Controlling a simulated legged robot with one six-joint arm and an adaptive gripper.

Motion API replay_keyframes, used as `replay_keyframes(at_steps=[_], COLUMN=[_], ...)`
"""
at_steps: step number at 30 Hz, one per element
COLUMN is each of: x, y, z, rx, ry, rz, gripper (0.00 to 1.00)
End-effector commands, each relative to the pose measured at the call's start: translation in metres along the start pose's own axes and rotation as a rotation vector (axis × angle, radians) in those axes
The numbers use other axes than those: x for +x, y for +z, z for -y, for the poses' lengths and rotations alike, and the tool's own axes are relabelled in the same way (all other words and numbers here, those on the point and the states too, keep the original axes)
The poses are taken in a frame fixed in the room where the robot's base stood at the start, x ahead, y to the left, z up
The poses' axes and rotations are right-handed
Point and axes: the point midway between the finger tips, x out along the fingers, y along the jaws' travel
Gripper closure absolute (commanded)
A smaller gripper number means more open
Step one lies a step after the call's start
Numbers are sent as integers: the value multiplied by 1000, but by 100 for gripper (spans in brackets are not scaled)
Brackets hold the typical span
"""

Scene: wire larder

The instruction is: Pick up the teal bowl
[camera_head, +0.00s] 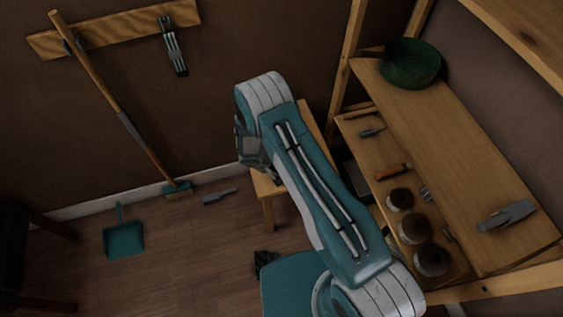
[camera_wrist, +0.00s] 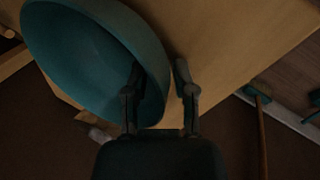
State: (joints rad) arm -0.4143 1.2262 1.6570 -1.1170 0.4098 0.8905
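The teal bowl (camera_wrist: 85,55) fills the upper left of the wrist view, close to the camera. It is by a pale wooden top (camera_wrist: 225,40). My gripper (camera_wrist: 157,70) is open at the bowl's right edge. Its left finger overlaps the bowl and its right finger is beyond the edge, with a gap between them. I cannot tell whether either finger touches the bowl. In the head view my arm hides the bowl and most of the gripper, above a small wooden table (camera_head: 269,186).
A wooden shelf unit on the right holds a dark green pan (camera_head: 410,63), several brown round jars (camera_head: 414,229) and a grey tool (camera_head: 507,215). A broom (camera_head: 118,105) leans on the wall, near a teal dustpan (camera_head: 124,240). The floor at left is mostly clear.

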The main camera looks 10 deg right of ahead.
Motion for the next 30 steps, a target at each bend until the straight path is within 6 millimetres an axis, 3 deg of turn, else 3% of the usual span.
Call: replay_keyframes(at_steps=[17,25,30], x=[-4,-33,-57], y=[-1,0,16], z=[-2,-12,-10], rx=[0,-1,-2], ry=[0,1,1], rz=[-1,-3,-2], gripper=[100,100,100])
